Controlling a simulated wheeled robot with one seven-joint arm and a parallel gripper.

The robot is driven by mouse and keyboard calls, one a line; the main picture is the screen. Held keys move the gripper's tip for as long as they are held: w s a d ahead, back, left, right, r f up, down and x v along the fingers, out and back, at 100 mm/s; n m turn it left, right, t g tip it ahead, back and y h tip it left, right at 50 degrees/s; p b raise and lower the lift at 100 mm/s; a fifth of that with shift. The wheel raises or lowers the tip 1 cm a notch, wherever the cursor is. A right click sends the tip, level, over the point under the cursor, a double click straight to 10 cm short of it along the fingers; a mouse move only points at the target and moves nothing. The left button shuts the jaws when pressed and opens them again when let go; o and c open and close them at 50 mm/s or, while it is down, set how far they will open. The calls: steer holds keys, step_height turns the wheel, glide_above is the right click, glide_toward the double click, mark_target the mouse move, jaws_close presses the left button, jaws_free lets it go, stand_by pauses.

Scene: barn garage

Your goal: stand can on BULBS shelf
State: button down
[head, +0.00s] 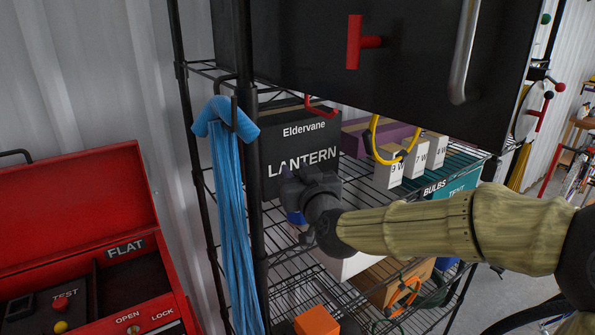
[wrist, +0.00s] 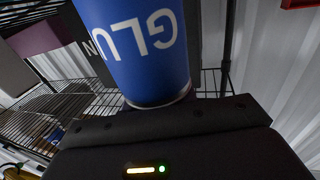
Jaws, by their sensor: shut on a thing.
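A blue can (wrist: 140,50) with white letters reading "GLU", upside down in the picture, fills the upper middle of the wrist view. My gripper (head: 303,200) is shut on it. In the head view only a small blue part of the can (head: 296,217) shows below my dark gripper; the rest is hidden. The can is in front of the black LANTERN box (head: 296,150). The BULBS label (head: 435,187) is on the front edge of a wire shelf (head: 352,192), right of my gripper. Whether the can touches the shelf cannot be told.
Small white wattage boxes (head: 390,168) and a purple box (head: 367,137) stand on the BULBS shelf. Bare wire shows between them and the LANTERN box. A black panel (head: 380,60) overhangs. A post (head: 255,180) and blue strands (head: 228,200) are at left; a red toolbox (head: 85,210) is further left.

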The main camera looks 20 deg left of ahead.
steer(key=c, duration=1.1)
jaws_free()
steer(key=shift+f, duration=0.1)
steer(key=shift+r, duration=0.2)
steer(key=shift+s+d+f, duration=0.1)
steer(key=shift+s+d, duration=0.05)
steer(key=shift+d, duration=0.1)
steer(key=b+v, duration=0.1)
steer(key=v, duration=0.2)
steer(key=shift+s+d, duration=0.15)
steer(key=shift+s, duration=0.15)
steer(key=p+v, duration=0.5)
steer(key=v, duration=0.2)
steer(key=shift+s+d, duration=0.2)
steer(key=shift+s, duration=0.15)
